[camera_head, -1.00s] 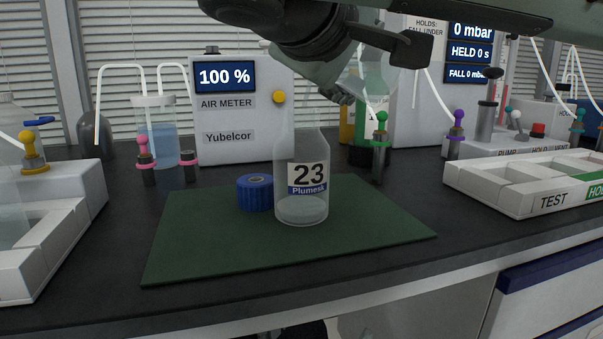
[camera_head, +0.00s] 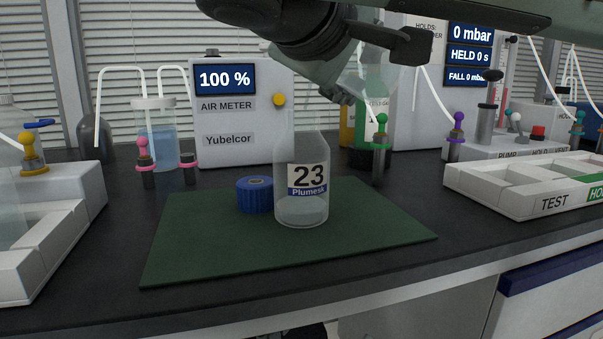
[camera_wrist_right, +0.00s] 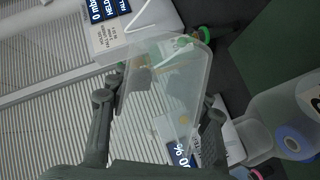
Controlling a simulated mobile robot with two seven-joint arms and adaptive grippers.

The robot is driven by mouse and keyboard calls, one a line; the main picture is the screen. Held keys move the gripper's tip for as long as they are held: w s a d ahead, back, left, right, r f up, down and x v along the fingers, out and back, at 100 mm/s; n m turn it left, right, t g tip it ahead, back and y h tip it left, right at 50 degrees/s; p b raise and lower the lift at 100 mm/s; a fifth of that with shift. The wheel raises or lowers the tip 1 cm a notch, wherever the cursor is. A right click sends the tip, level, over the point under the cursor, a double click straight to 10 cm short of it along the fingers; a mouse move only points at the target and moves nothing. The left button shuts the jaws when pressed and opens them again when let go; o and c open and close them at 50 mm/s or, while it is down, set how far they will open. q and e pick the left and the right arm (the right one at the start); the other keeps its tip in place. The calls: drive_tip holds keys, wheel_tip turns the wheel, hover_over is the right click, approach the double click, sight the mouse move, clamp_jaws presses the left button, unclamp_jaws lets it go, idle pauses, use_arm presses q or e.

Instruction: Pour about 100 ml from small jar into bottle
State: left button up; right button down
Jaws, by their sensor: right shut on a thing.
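The clear bottle (camera_head: 302,211), labelled 23 Plumesk, stands upright and open on the green mat (camera_head: 210,265). A shallow clear layer shows at its bottom. It also shows at the right of the wrist view (camera_wrist_right: 262,112). My right gripper (camera_head: 345,92) is above and behind the bottle in the head view. In the wrist view the fingers are shut around the sides of a clear small jar (camera_wrist_right: 165,90), tilted and apart from the bottle. The jar shows only faintly in the head view (camera_head: 385,82). I cannot tell its liquid level. My left gripper is not in view.
A blue ribbed cap (camera_head: 255,195) lies left of the bottle. The air meter (camera_head: 235,130) stands behind, reading 100 %. A stand with a green knob (camera_head: 380,145) is right of the bottle. A white TEST tray (camera_head: 520,200) is at right. The mat's front is clear.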

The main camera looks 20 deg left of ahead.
drive_tip(key=shift+f+b, duration=0.15)
drive_tip(key=shift+b, duration=0.25)
drive_tip(key=shift+r+n+t+h+b, duration=0.35)
drive_tip(key=shift+n+b, duration=0.25)
drive_tip(key=shift+b, duration=0.85)
idle(3.0)
drive_tip(key=shift+f, duration=0.1)
drive_tip(key=shift+a+b, duration=0.1)
drive_tip(key=shift+b, duration=0.3)
drive_tip(key=shift+n+b, duration=0.3)
drive_tip(key=shift+b, duration=0.1)
idle(1.1)
